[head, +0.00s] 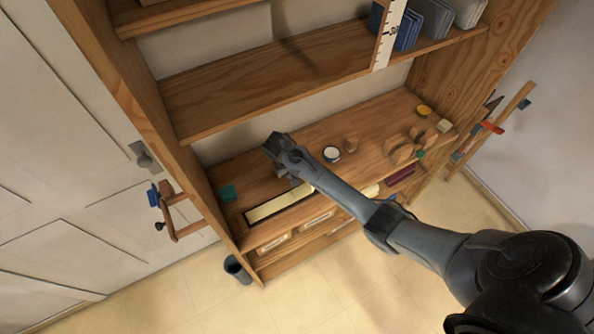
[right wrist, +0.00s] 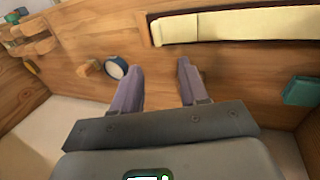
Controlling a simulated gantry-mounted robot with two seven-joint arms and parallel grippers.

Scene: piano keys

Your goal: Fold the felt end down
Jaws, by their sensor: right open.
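A long cream felt strip (head: 280,205) lies in a narrow dark-edged tray on the lower wooden shelf. In the right wrist view the felt (right wrist: 255,24) runs along the top, and its left end (right wrist: 174,29) shows a crease and looks like a separate flap. Whether that end stands up or lies flat is hard to tell. My right gripper (right wrist: 160,75) is open and empty, with the felt's left end beyond its fingertips in that view. In the head view my right arm crosses in front of the felt's right end. My left gripper is not in view.
A teal block (head: 227,194) lies left of the felt and also shows in the right wrist view (right wrist: 301,91). A round white-topped jar (head: 331,154) and wooden pieces (head: 402,152) stand to the right. An upper shelf (head: 270,85) hangs above.

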